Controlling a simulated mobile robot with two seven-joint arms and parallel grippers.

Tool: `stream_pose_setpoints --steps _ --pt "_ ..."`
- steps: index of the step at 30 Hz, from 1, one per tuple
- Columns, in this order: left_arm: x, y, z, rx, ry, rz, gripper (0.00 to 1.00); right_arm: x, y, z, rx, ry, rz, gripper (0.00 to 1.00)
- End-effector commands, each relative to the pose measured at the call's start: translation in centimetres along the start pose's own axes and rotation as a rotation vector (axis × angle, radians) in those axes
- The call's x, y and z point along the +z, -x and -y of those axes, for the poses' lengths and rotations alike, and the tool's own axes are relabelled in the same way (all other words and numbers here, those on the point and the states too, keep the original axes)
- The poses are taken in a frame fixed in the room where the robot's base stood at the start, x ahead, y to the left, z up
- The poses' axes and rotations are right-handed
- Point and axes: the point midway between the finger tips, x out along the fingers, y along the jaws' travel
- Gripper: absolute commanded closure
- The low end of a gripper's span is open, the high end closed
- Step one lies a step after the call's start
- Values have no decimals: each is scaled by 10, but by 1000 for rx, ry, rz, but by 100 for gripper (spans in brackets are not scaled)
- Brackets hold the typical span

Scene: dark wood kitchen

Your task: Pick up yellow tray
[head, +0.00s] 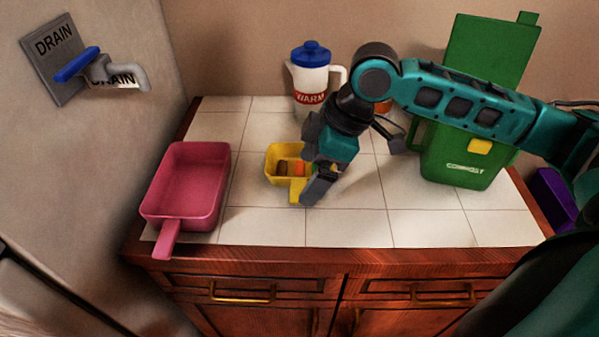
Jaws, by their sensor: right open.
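The yellow tray (271,163) sits on the tiled counter left of centre in the head view. It holds small brown and orange pieces (299,168), and its short handle (297,188) points toward the front edge. My right gripper (312,167) is open at the tray's right side, with one finger close to the handle. It hides the right part of the tray. I cannot tell whether a finger touches it. My left gripper is not in view.
A pink tray (187,185) with a handle lies to the left. A white pitcher (311,78) with a blue lid stands behind, and a green compost bin (460,160) with a raised lid stands right. A drain tap (103,68) is on the left wall. The front middle tiles are clear.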

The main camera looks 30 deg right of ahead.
Motion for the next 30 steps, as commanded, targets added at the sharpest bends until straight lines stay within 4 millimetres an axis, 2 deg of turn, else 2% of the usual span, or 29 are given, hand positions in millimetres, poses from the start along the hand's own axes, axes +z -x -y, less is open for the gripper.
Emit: stream_pose_setpoints --steps 6,9,17,30 --pt "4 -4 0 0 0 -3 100 2 -34 -5 -4 -1 0 4" --pt "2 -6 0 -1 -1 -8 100 2 -44 -5 -2 0 1 4" --pt "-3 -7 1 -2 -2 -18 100 2 -46 -6 -1 1 1 4" --pt "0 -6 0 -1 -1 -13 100 2 -46 -6 0 0 1 44"
